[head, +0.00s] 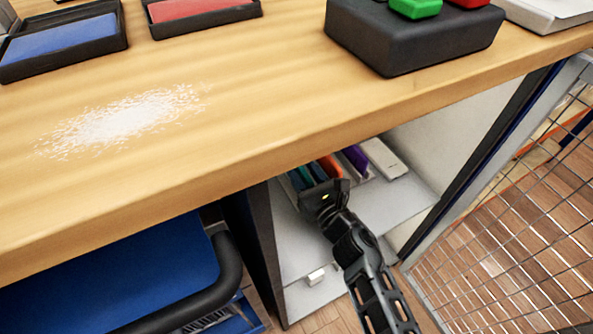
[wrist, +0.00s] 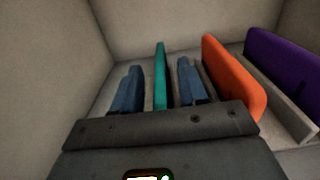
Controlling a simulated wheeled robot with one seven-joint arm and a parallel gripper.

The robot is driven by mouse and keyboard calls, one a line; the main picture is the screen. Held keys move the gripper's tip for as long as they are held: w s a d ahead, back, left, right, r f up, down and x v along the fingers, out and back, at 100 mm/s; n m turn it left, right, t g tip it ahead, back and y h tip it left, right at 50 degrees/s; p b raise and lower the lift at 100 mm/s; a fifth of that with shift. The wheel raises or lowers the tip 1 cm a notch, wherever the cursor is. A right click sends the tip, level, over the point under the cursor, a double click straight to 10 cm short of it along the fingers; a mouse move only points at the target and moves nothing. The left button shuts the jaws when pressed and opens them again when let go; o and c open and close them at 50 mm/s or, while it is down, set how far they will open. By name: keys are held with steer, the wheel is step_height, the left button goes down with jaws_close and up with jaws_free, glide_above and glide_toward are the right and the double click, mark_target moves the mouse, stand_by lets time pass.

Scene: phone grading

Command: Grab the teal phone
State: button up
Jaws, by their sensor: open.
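The teal phone (wrist: 160,76) stands upright on its edge in the wrist view, with its lower part hidden behind my gripper's body. My gripper (wrist: 159,88) is open, one blue-grey finger on each side of the teal phone, with visible gaps between fingers and phone. In the head view my gripper (head: 318,186) reaches into the compartment under the table. The teal phone is hard to make out there, among the dark and teal shapes at the fingers.
An orange phone (wrist: 232,75) stands just right of the right finger, with a grey divider and a purple phone (wrist: 285,68) beyond. Pale compartment walls (wrist: 45,80) enclose the left and back. The wooden tabletop (head: 250,100) overhangs my arm; a wire mesh door (head: 500,220) stands open right.

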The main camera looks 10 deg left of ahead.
jaws_close()
steer(key=shift+r, duration=0.1)
stand_by(0.5)
